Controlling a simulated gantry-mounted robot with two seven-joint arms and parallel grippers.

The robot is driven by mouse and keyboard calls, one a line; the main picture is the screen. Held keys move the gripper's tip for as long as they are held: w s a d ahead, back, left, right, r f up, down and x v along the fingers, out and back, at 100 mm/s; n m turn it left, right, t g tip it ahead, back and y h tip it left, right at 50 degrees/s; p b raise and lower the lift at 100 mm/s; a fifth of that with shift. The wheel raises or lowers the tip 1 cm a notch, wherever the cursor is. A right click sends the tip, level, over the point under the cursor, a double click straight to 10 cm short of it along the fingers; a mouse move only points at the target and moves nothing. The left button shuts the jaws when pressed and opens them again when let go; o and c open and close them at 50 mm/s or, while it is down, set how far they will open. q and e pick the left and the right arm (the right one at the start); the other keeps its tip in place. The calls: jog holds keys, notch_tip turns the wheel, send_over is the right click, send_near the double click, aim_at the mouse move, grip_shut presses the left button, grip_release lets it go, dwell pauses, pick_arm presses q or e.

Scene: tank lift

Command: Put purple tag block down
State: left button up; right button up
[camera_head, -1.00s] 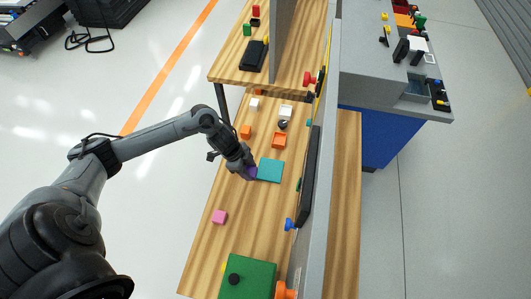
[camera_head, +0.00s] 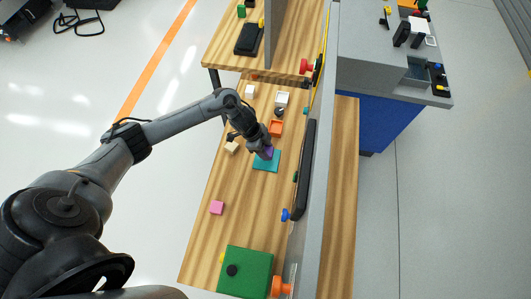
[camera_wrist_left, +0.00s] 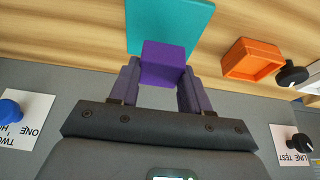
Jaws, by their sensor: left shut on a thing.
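My left gripper (camera_head: 266,150) is shut on the purple block (camera_head: 269,153). It has the block over the teal mat (camera_head: 265,166) on the wooden table. In the left wrist view the purple block (camera_wrist_left: 163,60) sits between the two fingers, in front of the teal mat (camera_wrist_left: 168,25), which extends beyond it. I cannot tell whether the block touches the mat. A tag on the block is not visible. My right gripper is not in view.
An orange tray (camera_head: 276,129) lies just behind the mat, with a white tray (camera_head: 282,99) farther back. A beige block (camera_head: 232,148) and a pink block (camera_head: 217,208) lie to the left. A grey upright panel (camera_head: 323,150) bounds the right side. A green box (camera_head: 246,272) stands in front.

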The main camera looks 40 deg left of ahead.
pick_arm(q)
jog(key=shift+f, duration=1.75)
jog(key=shift+f+b, duration=0.1)
jog(key=shift+b, duration=0.2)
jog(key=o, duration=1.2)
jog(key=shift+c, duration=0.2)
jog(key=shift+s+a+r, duration=0.1)
jog(key=shift+r, duration=0.25)
jog(key=p+v, duration=0.1)
jog(key=v, duration=1)
jog(key=shift+r+p, duration=0.25)
jog(key=shift+p, duration=0.1)
jog(key=shift+s, duration=0.1)
